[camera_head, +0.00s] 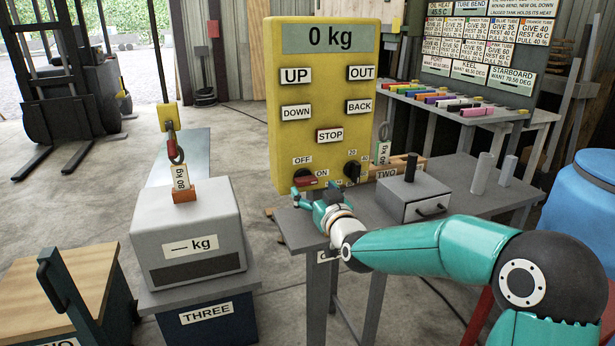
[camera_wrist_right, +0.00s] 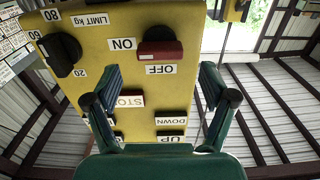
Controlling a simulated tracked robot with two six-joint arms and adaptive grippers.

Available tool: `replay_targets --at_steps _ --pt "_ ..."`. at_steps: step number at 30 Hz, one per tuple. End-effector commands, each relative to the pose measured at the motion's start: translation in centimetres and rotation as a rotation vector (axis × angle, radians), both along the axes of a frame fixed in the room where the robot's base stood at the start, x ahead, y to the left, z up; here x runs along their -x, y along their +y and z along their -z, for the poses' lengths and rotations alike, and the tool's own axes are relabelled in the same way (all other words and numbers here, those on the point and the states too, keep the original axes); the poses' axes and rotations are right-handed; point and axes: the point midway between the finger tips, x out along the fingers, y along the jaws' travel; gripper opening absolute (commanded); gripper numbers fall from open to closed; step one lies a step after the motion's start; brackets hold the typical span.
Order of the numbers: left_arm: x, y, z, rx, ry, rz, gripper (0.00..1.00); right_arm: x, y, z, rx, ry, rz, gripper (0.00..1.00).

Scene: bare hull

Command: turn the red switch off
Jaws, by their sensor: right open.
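The red switch (camera_head: 306,181) is a red bar on a dark round base, low on the left of the yellow panel (camera_head: 390,100). OFF is printed above it and ON to its right. Its bar lies about level, one end toward ON. In the right wrist view, turned upside down, the red switch (camera_wrist_right: 160,50) shows beyond the fingertips, with ON left of it and OFF below. My right gripper (camera_head: 308,194) is just below and in front of the switch. In the right wrist view its fingers (camera_wrist_right: 158,85) stand wide apart, with nothing between them. My left gripper is not in view.
A black limit knob (camera_head: 352,172) sits right of the switch. STOP and other push buttons are above. A grey bench (camera_head: 300,230) with a drawer box (camera_head: 413,197) stands under and right of the panel.

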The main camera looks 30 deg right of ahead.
Motion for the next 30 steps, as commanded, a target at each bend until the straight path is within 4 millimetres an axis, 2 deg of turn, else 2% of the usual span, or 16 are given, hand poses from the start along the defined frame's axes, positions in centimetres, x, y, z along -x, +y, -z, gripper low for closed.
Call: replay_targets --at_steps 3,9,14,22,30 --pt "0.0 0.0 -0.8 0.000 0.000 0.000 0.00 -2.3 -0.5 -0.1 0.000 0.001 0.000 0.83" --pt "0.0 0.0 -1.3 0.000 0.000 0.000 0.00 -4.7 -1.2 -0.1 -0.001 0.000 0.000 0.83" --pt "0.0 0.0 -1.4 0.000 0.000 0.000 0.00 -5.4 -1.3 0.0 -0.001 0.001 0.000 0.83" --pt "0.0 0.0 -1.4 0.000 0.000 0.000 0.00 -5.5 -1.4 0.0 -0.001 0.001 0.000 0.83" --pt "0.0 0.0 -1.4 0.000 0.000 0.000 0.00 -5.5 -1.4 0.0 -0.001 0.000 0.001 0.38"
